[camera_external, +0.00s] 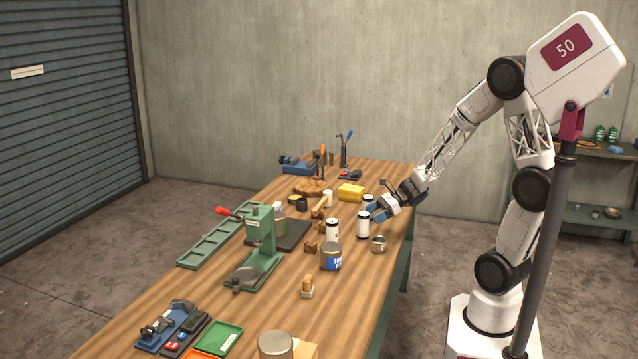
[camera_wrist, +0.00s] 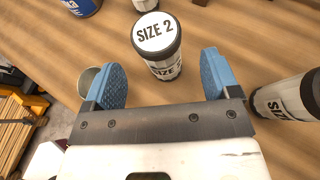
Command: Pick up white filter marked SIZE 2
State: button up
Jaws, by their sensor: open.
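The white filter marked SIZE 2 (camera_wrist: 164,69) stands upright in the wrist view, with a black rim and its label on top and side. It appears to be the white filter (camera_external: 363,226) by the table's right side in the external view. My gripper (camera_wrist: 161,62) is open, with one blue finger to each side of the filter in the picture. The fingers look apart from it, and nothing is held. In the external view, my gripper (camera_external: 375,212) is low over the table, just behind that filter.
Another white filter (camera_wrist: 290,97), label partly cut off, is close to my right finger. A metal cup (camera_wrist: 88,78) is partly behind the left finger. A blue can (camera_external: 331,258) and another white filter (camera_external: 333,230) stand nearby. A green press (camera_external: 260,245) is farther left.

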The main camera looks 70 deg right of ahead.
aim_at(364, 219)
jog(key=shift+x, duration=2.6)
jog(key=shift+r, duration=0.1)
jog(key=c, duration=1.1)
jog(key=shift+r, duration=5)
